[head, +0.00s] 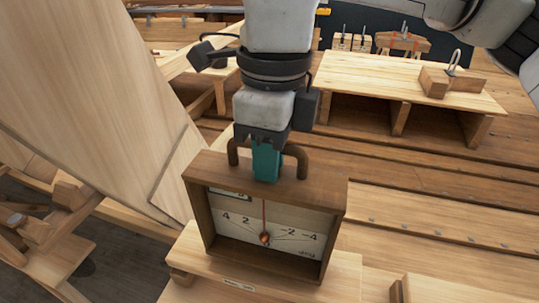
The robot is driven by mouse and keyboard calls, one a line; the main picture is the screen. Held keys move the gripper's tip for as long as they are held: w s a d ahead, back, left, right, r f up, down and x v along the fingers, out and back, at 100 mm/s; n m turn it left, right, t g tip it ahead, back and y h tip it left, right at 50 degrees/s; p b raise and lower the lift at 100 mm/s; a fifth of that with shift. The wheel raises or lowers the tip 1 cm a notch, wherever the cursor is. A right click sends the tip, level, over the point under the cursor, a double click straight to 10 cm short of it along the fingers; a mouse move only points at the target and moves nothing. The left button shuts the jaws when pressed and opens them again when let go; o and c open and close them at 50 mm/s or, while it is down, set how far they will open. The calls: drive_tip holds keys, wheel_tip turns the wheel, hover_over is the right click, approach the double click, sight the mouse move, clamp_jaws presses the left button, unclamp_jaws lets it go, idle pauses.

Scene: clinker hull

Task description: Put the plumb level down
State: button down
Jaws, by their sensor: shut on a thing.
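The plumb level (325,197) is a dark wooden box with a pale dial, a red needle and a curved brown handle on top. It stands upright in the lower middle of the head view. The needle points about straight up. My gripper (267,160) reaches down from above and is shut on the level's handle, with a teal part showing at the grip. The level's base is at a pale wooden stand (345,277) with a small label on its front edge. I cannot tell whether the base touches the stand.
A broad pale plank (85,85) leans at the left. A low bench (390,82) with open compartments stands at the back right, bearing a wooden block with a metal loop (452,78). Hull planks (420,185) run across the right. A pale block (460,290) is at lower right.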

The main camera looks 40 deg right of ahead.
drive_tip(key=shift+f+b, duration=0.4)
drive_tip(key=shift+b, duration=0.05)
drive_tip(key=c, duration=1.1)
unclamp_jaws()
drive_tip(key=shift+o, duration=0.2)
drive_tip(key=shift+r, duration=0.1)
drive_tip(key=shift+r+p, duration=0.4)
drive_tip(key=shift+p, duration=0.2)
wheel_tip(320, 180, up, 12)
drive_tip(key=b, duration=0.2)
drive_tip(key=shift+s+d+b, duration=0.15)
drive_tip(key=shift+b, duration=0.15)
